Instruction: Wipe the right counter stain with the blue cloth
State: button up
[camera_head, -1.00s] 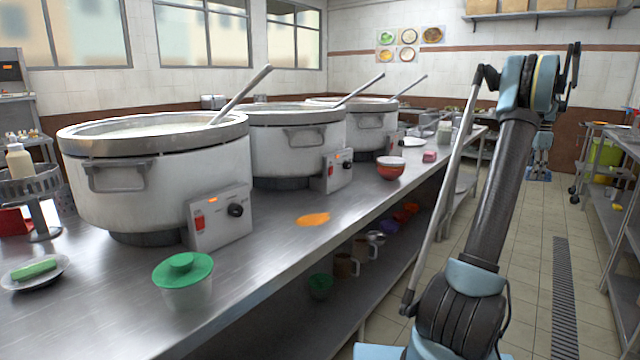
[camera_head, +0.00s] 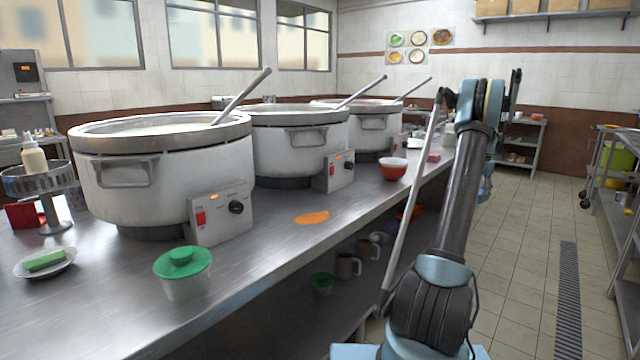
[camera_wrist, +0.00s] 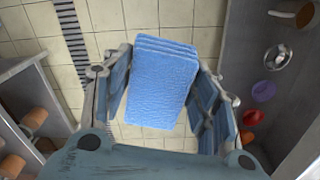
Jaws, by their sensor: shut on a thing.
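An orange stain (camera_head: 313,217) lies on the steel counter (camera_head: 275,262), in front of the middle pot. It is the only stain I can make out. The folded blue cloth (camera_wrist: 163,75) shows in the wrist view between the fingers of my gripper (camera_wrist: 162,92), which is shut on it. The cloth hangs over the tiled floor, clear of the counter. In the head view my gripper is mostly hidden behind my arm, to the right of the counter, and the cloth cannot be made out there.
Several large stockpots with control boxes stand along the counter, the nearest pot (camera_head: 165,185) at left. A green-lidded tub (camera_head: 183,272), a red bowl (camera_head: 392,169) and a plate with a green sponge (camera_head: 45,261) are also on it. Mugs (camera_head: 348,265) sit on the shelf below. The aisle floor is clear.

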jog(key=w+a+n, duration=0.2)
jog(key=a, duration=0.6)
jog(key=s+a+r+n, duration=0.2)
jog(key=s+a+r, duration=0.2)
jog(key=a+r, duration=0.5)
jog(key=s+a+r+n, duration=0.1)
jog(key=s+a+r, duration=0.35)
jog(key=a, duration=0.85)
jog(key=n, duration=0.6)
send_over(326, 211)
jog(key=shift+f, duration=3.55)
jog(key=shift+f, duration=1)
jog(key=shift+s, duration=0.1)
